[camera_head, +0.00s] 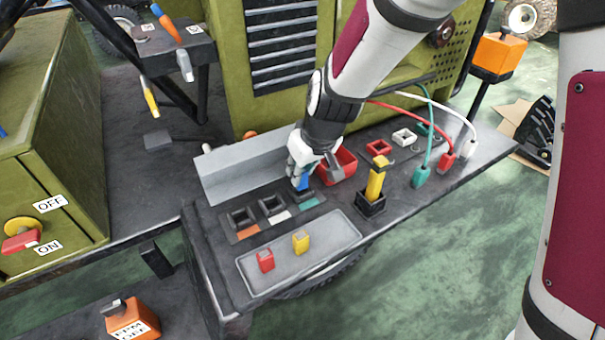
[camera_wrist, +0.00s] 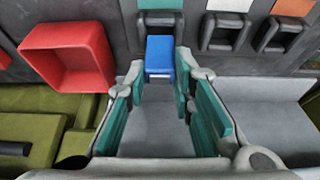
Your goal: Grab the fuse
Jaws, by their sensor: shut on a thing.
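The blue fuse (camera_head: 303,183) is between the fingertips of my gripper (camera_head: 302,176), over the socket with the teal label (camera_head: 309,204). In the wrist view the blue fuse (camera_wrist: 160,57) shows at the tips of my gripper's teal-padded fingers (camera_wrist: 160,66), with the dark socket (camera_wrist: 160,20) just beyond it. My gripper is shut on this fuse. I cannot tell whether its lower end is still in the socket. A red fuse (camera_head: 265,260) and a yellow fuse (camera_head: 300,242) stand in the light grey tray (camera_head: 341,227).
Two empty sockets (camera_head: 242,217) with orange and white labels lie left of my gripper. A red open box (camera_head: 343,165) is close on its right. A yellow lever (camera_head: 376,180) and cables with a teal plug (camera_head: 421,176) stand farther right. A grey panel (camera_head: 240,170) rises behind.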

